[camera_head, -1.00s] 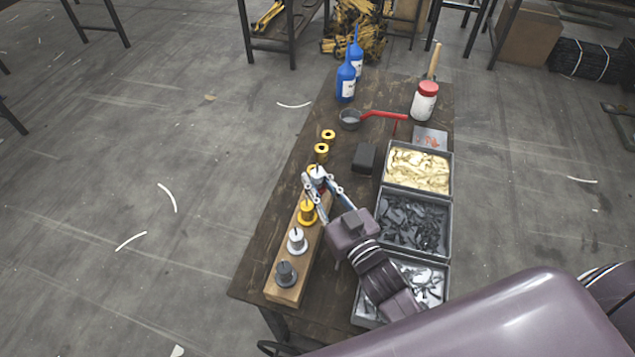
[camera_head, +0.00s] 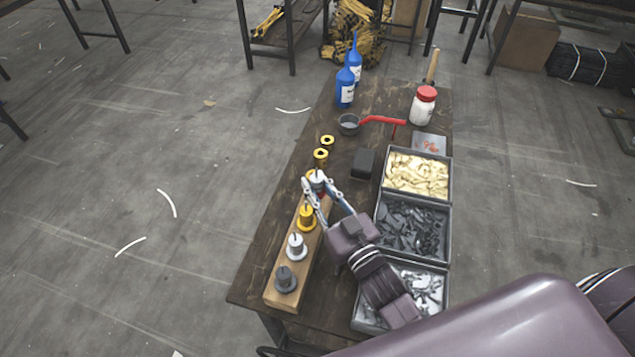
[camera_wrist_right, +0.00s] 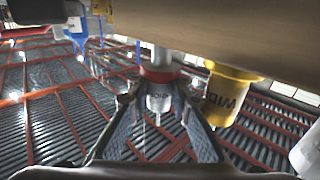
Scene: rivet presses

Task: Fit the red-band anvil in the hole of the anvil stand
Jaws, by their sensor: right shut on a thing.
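The red-band anvil (camera_wrist_right: 158,76) is silver with a red collar and is held between the fingers of my right gripper (camera_wrist_right: 160,102). In the head view my right gripper (camera_head: 318,186) is at the far end of the wooden anvil stand (camera_head: 283,301), beyond the yellow anvil (camera_head: 307,217). The wrist view looks upside down. There a grey stem runs from the red collar to the wood. Whether its end is in the hole is hidden. White (camera_head: 296,246) and dark grey (camera_head: 286,279) anvils stand upright in the stand. My left gripper is out of view.
Two yellow spools (camera_head: 320,157) and a dark block (camera_head: 363,162) lie beyond the stand. Bins of brass (camera_head: 417,173), dark (camera_head: 413,226) and silver parts line the right side.

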